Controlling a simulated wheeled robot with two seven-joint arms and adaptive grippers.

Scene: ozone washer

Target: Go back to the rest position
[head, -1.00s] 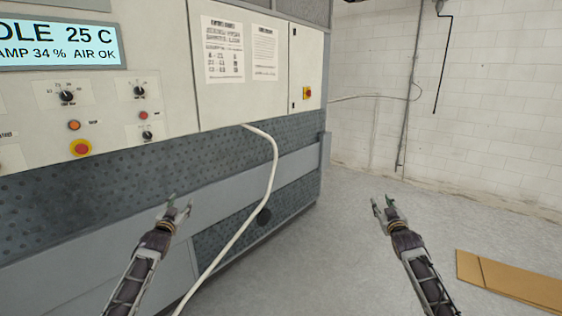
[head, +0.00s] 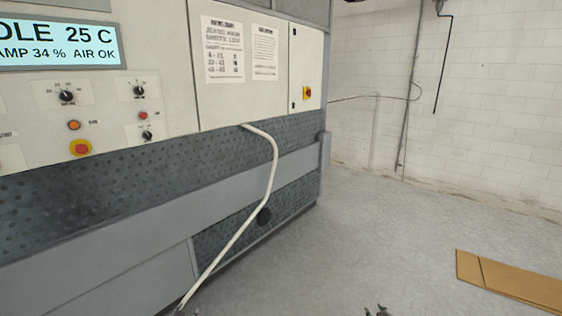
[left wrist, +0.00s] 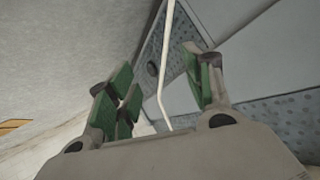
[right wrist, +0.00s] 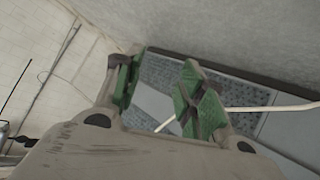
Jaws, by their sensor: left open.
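My left gripper (left wrist: 162,90) shows in the left wrist view with its green-padded fingers spread apart and nothing between them. In the head view only a small tip of it may show at the bottom edge, by the hose. My right gripper (right wrist: 155,90) shows in the right wrist view with its green-padded fingers apart and empty. In the head view just its fingertips (head: 377,311) show at the bottom edge, over the floor. Both arms are otherwise out of the head view.
The grey washer cabinet (head: 120,215) fills the left, with a display (head: 60,45), knobs and buttons. A white hose (head: 240,230) hangs down its front. Flat cardboard (head: 510,285) lies on the floor at right. The floor (head: 370,240) between is clear, with a white block wall (head: 490,120) behind.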

